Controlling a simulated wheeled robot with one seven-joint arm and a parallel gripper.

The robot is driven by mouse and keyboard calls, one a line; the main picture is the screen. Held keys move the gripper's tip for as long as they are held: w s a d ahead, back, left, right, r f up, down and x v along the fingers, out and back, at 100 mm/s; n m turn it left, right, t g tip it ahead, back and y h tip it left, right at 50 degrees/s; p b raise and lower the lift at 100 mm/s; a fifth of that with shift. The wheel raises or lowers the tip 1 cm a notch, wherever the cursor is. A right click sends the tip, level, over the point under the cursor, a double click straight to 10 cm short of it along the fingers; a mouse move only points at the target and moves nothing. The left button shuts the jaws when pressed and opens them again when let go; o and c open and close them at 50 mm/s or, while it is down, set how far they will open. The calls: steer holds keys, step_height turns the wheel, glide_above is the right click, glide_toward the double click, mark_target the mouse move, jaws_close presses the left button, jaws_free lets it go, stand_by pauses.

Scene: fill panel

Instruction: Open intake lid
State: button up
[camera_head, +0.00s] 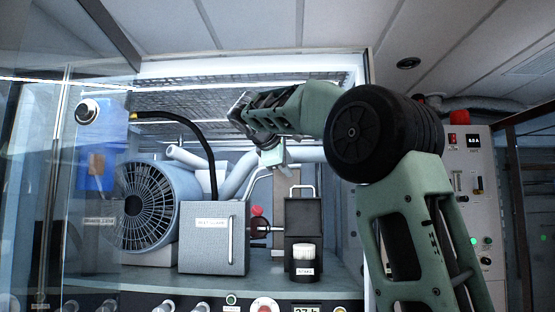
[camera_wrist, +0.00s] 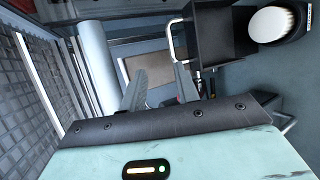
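A dark square lid-like panel with a white handle (camera_head: 303,192) stands upright in the head view (camera_head: 303,218), behind a short white cylinder in a black labelled base (camera_head: 304,262). The label is too small to read surely. In the wrist view the dark square part (camera_wrist: 228,38), its white handle (camera_wrist: 171,38) and the white round top (camera_wrist: 271,24) show at the upper right. My gripper (camera_wrist: 160,71) has its two fingers apart with nothing between them. It is apart from the handle, which lies beyond the right finger. In the head view my arm end is above and left of the panel.
A grey box with a vertical handle (camera_head: 213,238) and a round blue fan housing (camera_head: 158,206) stand left of the dark panel. Pale pipes and a black hose (camera_head: 205,150) run behind. A glass pane (camera_head: 40,180) covers the left. Knobs line the front edge.

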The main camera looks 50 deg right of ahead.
steer(key=v, duration=0.6)
steer(key=shift+a+b, duration=0.25)
steer(key=shift+b, duration=0.15)
